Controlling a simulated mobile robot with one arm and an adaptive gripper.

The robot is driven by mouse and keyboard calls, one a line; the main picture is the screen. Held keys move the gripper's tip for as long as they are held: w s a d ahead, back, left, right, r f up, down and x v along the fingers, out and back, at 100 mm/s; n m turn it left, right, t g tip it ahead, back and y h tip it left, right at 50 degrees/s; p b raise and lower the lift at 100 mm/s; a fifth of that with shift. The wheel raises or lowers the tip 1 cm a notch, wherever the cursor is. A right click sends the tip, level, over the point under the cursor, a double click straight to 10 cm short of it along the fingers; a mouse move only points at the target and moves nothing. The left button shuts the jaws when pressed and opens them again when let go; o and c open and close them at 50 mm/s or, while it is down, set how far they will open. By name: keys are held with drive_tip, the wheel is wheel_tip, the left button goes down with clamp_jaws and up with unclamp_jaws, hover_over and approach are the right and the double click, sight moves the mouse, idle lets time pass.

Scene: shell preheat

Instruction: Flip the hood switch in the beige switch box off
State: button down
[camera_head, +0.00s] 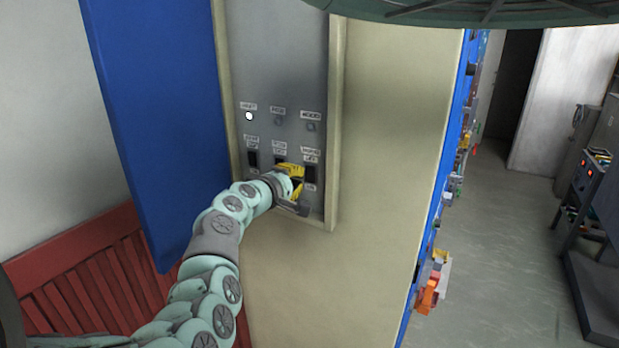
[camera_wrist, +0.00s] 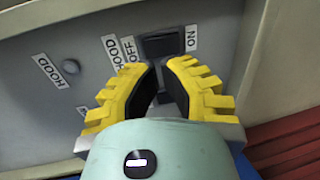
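The beige switch box (camera_head: 335,130) has a grey panel with a row of dark rocker switches low on it. The hood switch (camera_head: 310,174) is the rightmost one. It also shows in the wrist view (camera_wrist: 170,45), between the labels OFF and ON; which way it is tipped I cannot tell. The hood lamp (camera_head: 311,127) above it is dark. My gripper (camera_wrist: 162,68) has yellow ribbed fingers, its tips a little apart with nothing seen held. The tips are right by the hood switch; contact is unclear. My gripper (camera_head: 293,178) partly covers the lower panel in the head view.
The leftmost lamp (camera_head: 249,116) is lit white; the middle lamp (camera_head: 278,121) is dark. The left switch (camera_head: 252,159) is close to my gripper. A blue door (camera_head: 165,110) stands open at left. A red slatted thing (camera_head: 95,280) is below.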

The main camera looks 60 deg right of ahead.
drive_tip(key=a+b, duration=0.3)
drive_tip(key=a, duration=0.5)
drive_tip(key=shift+s+a+f+b, duration=0.15)
drive_tip(key=shift+s+a+b, duration=0.05)
drive_tip(key=shift+a+b, duration=0.2)
idle(0.6)
